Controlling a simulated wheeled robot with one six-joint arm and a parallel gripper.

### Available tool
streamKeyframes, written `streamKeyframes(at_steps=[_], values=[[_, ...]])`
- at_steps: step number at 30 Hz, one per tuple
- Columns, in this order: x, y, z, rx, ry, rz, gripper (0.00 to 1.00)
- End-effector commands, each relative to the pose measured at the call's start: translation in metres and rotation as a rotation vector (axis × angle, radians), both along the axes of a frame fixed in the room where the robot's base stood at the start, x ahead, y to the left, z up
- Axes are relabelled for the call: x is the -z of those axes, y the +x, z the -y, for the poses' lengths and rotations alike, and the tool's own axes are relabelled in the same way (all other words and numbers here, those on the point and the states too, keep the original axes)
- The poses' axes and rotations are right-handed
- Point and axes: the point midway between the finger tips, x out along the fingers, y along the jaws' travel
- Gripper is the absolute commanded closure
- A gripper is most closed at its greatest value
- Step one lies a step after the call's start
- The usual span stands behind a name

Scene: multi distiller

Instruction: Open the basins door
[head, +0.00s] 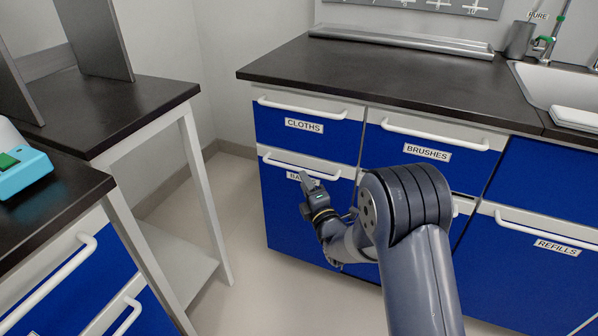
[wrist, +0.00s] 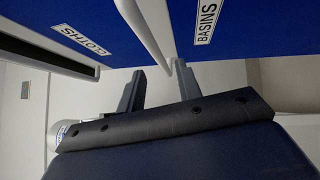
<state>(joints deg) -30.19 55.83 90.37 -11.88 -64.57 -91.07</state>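The basins door (head: 285,215) is a blue front under the cloths drawer, and it looks shut. Its white bar handle (head: 282,163) runs along its top edge. In the head view, my gripper (head: 308,184) is in front of the door just below the handle and covers part of the BASINS label. In the wrist view, the full label (wrist: 207,24) shows on the blue door (wrist: 255,40). The handle (wrist: 143,30) reaches down towards the space between my two dark fingers (wrist: 160,84). The fingers are apart. I cannot tell whether they touch the handle.
The cloths drawer (head: 300,130) is directly above the door, and the brushes drawer (head: 430,155) is to its right. The refills front (head: 540,250) is farther right. A black-topped table (head: 110,115) stands at left, with open floor (head: 250,285) between.

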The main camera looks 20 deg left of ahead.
Motion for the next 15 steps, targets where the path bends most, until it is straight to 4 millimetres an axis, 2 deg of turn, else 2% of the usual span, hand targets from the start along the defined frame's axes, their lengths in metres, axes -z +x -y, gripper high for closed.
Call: streamKeyframes(at_steps=[7,15], values=[[-0.004,0.029,-0.026,-0.001,0.001,0.002,0.67],[-0.007,0.042,-0.037,-0.001,0.000,0.000,0.67]])
